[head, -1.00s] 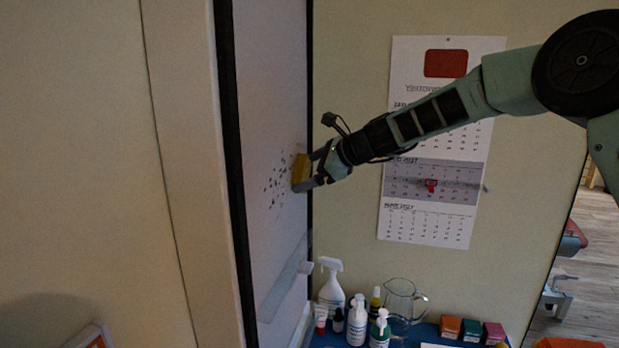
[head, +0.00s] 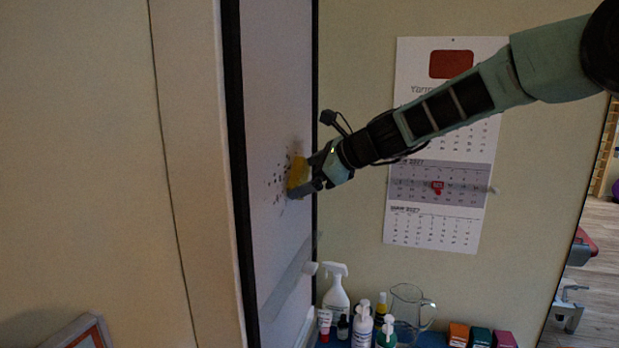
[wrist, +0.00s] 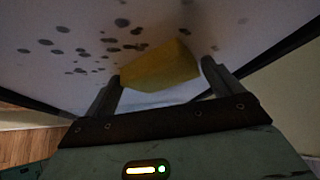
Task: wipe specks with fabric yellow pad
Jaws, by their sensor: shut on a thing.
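The yellow fabric pad (head: 296,172) is held in my gripper (head: 312,178) against or very close to the white upright panel (head: 275,110). In the wrist view the pad (wrist: 160,68) sits between the two fingers of my gripper (wrist: 160,82), which is shut on it. Dark specks (head: 277,183) spread over the panel to the left of the pad. In the wrist view several specks (wrist: 80,50) lie left of and above the pad. Whether the pad touches the panel, and what lies behind it, cannot be told.
Below the panel, a blue surface holds a white spray bottle (head: 336,292), pump bottles (head: 361,325), a glass jug (head: 409,305) and small boxes (head: 480,337). A wall calendar (head: 440,190) hangs behind my arm. A handle-like bar (head: 290,275) crosses the panel lower down.

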